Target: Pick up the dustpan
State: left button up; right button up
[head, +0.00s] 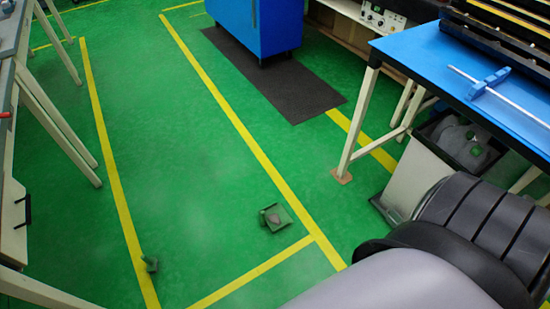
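A small green dustpan (289,223) lies on the green floor near the middle of the head view, just left of a yellow line. A small pinkish-grey thing (272,220) lies on it. A small dark green object (150,263) stands or lies on the floor further left, by another yellow line; it is too small to tell what it is. My arm links fill the lower right corner. Neither of my grippers is in view.
A blue-topped table (440,62) stands at right, with a bin (410,178) holding grey and green things beneath it. A blue cabinet (262,25) stands on a dark mat (300,87) at the back. Benches line the left edge. The floor between is clear.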

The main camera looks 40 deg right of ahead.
aim_at(276, 218)
jog(key=z, duration=1.15)
